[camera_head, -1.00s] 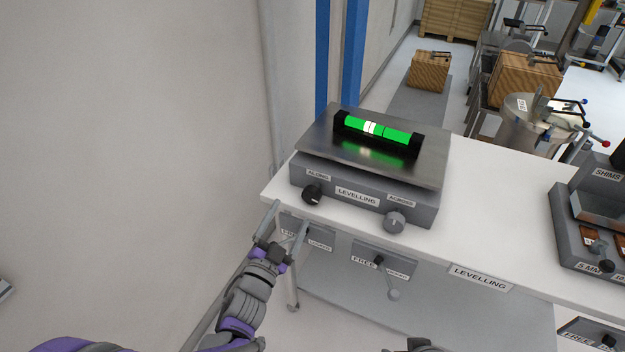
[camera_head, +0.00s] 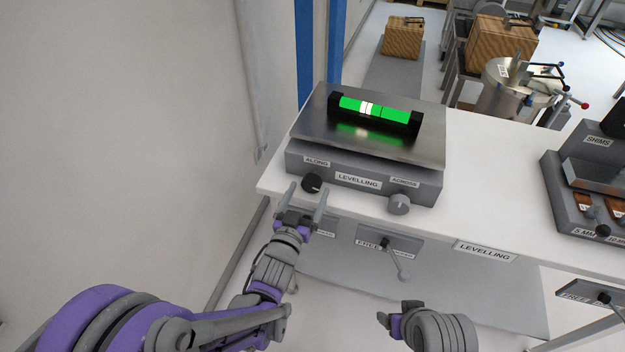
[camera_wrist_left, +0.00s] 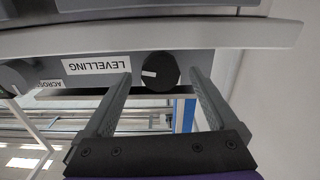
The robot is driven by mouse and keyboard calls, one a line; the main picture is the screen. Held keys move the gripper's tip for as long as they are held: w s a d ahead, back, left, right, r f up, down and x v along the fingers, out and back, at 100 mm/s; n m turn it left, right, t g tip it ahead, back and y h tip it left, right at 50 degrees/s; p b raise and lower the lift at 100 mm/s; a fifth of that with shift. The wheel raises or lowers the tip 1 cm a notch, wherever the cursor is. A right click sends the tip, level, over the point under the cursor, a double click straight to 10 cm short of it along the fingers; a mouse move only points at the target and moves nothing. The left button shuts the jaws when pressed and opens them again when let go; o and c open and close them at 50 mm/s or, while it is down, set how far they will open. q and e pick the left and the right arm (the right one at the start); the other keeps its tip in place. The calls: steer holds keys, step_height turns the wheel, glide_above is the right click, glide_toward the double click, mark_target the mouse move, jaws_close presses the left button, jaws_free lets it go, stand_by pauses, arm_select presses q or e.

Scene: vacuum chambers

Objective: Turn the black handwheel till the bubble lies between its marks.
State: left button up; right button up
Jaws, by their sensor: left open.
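The black handwheel (camera_head: 312,183) sits at the left of the levelling unit's front, under the label ALONG. It also shows in the left wrist view (camera_wrist_left: 160,72) with a white pointer line. My left gripper (camera_head: 306,200) is open just in front of the handwheel, its fingers apart on either side of it in the left wrist view; I see no contact. The green vial (camera_head: 395,115) lies on the steel plate (camera_head: 315,129). Its white bubble (camera_head: 367,109) is left of the vial's middle. One dark mark is right of the bubble; another seems to cross it.
A grey knob (camera_head: 399,204) labelled ACROSS is to the right on the same front. A crank handle (camera_head: 402,265) hangs below the white bench (camera_head: 490,190). A grey shims rack (camera_head: 565,205) stands at the right. The wall is close on the left.

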mark_target(310, 187)
arm_select(q)
steer(key=shift+x, duration=2.25)
steer(key=shift+c, duration=0.3)
steer(key=c, duration=1.3)
steer(key=shift+f+n+b, duration=0.15)
steer(key=shift+n+b, duration=0.3)
steer(key=shift+n, duration=0.15)
steer(key=shift+n+b, duration=0.5)
steer(key=shift+n, duration=0.4)
steer(key=o, duration=1.4)
steer(key=shift+c, duration=0.2)
